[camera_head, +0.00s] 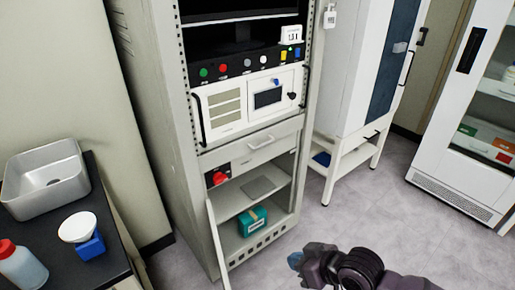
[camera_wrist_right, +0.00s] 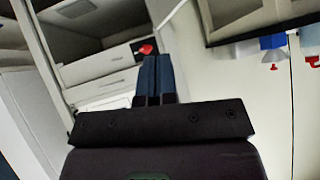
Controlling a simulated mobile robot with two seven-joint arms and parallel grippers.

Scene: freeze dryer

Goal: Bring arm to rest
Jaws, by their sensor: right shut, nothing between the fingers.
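My right gripper (camera_head: 296,262) shows at the bottom of the head view, in front of the rack cabinet (camera_head: 160,110) and to the right of its open lower door. In the right wrist view its two dark blue fingers (camera_wrist_right: 157,62) lie side by side, shut, with nothing seen held. A red knob (camera_wrist_right: 146,49) appears just behind the fingertips in that view; I cannot tell any contact. My right arm comes in from the bottom right of the head view. My left gripper is not in view.
The cabinet's lower door (camera_head: 217,245) stands open, and a teal box (camera_head: 252,221) sits inside. A dark counter (camera_head: 50,235) at left holds a metal basin (camera_head: 45,180), a bottle and a small scale. A white unit and a glass-door cabinet stand right. Grey floor (camera_head: 370,215) is clear between.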

